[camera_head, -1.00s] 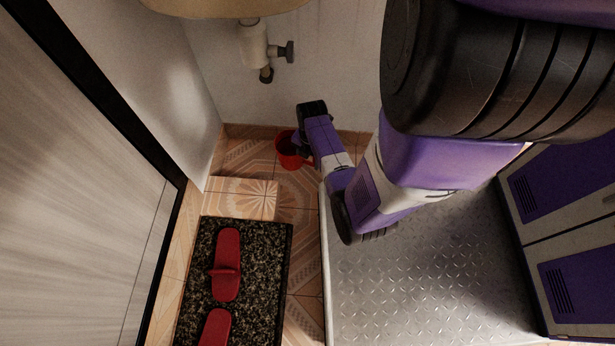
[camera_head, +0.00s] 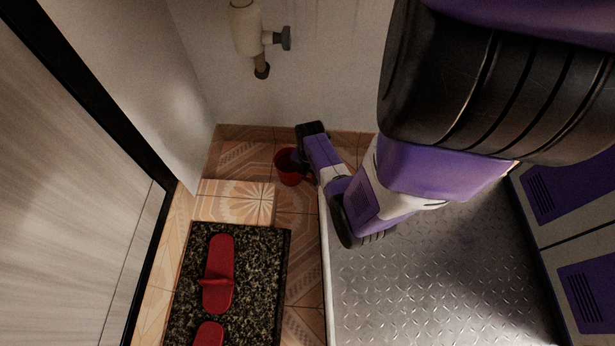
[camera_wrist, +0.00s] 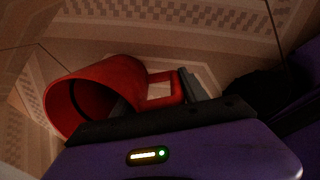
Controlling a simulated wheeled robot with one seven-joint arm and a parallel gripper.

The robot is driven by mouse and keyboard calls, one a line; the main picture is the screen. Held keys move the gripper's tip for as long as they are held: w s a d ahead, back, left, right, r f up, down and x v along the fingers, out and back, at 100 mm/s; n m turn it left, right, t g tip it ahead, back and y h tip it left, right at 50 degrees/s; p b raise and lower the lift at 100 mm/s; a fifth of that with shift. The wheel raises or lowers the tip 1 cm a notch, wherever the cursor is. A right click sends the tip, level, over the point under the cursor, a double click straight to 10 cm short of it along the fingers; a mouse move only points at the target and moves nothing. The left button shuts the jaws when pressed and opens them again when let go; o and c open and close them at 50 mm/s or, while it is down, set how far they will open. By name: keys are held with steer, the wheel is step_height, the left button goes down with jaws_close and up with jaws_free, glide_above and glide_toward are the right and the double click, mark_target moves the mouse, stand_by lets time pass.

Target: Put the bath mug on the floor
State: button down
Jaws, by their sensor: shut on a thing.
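The bath mug (camera_head: 289,168) is red, with an open mouth. In the head view it is at the end of my arm, over the tiled floor (camera_head: 240,160) near the back wall. In the wrist view the mug (camera_wrist: 112,88) lies with its mouth to the left and its square handle (camera_wrist: 168,88) to the right. I cannot tell whether the mug touches the floor.
A dark speckled mat (camera_head: 262,270) with red slippers (camera_head: 218,272) lies at the lower left, beside a low tiled step (camera_head: 232,203). A pipe (camera_head: 248,32) comes from the back wall. A door (camera_head: 70,180) stands at the left.

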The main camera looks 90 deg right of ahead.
steer(key=c, duration=0.6)
jaws_free()
